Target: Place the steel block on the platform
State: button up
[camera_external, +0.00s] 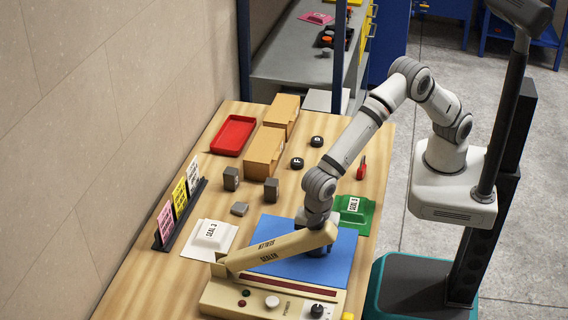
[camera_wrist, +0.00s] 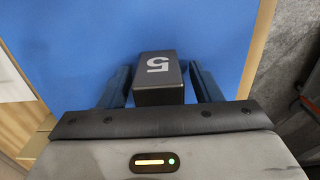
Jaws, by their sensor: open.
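In the external view my gripper (camera_external: 318,247) is low over the blue mat (camera_external: 335,262), behind the beige sealer arm, and the block is hidden. Other dark grey blocks stand on the table at left (camera_external: 231,178) and centre (camera_external: 271,190), and a flat grey one (camera_external: 239,209) lies nearby. I cannot tell which surface is the platform.
The beige sealer (camera_external: 275,298), with its raised arm (camera_external: 280,247), stands close in front of my gripper. A white tray (camera_external: 209,240) and a green tray (camera_external: 356,212) flank the mat. Cardboard boxes (camera_external: 264,150), a red tray (camera_external: 234,134) and black pucks (camera_external: 297,163) stand farther back.

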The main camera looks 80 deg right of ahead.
notch_tip(320, 180, up, 12)
jog(key=shift+r+b, duration=0.15)
jog(key=shift+b, duration=0.65)
jog(key=w+d+r+m+t, duration=0.1)
jog(key=d+r+m, duration=0.2)
jog(key=d, duration=0.7)
jog(key=w+d+r+m, duration=0.2)
jog(key=d+r+m, duration=0.1)
jog(key=d, duration=0.8)
jog(key=w+d+r+m+t, duration=0.1)
jog(key=d+r+m, duration=0.15)
jog(key=d, duration=0.75)
jog(key=s+d+f+m, duration=0.2)
jog(key=s+d+m, duration=0.2)
jog(key=s+d, duration=0.3)
jog(key=s+d+f+m+t, duration=0.1)
jog(key=s+d+m, duration=0.4)
jog(key=d, duration=0.8)
jog(key=s+f, duration=0.1)
jog(key=s, duration=0.2)
jog(key=shift+s+d+f, duration=0.15)
jog(key=shift+d+f, duration=0.15)
jog(key=shift+f, duration=0.05)
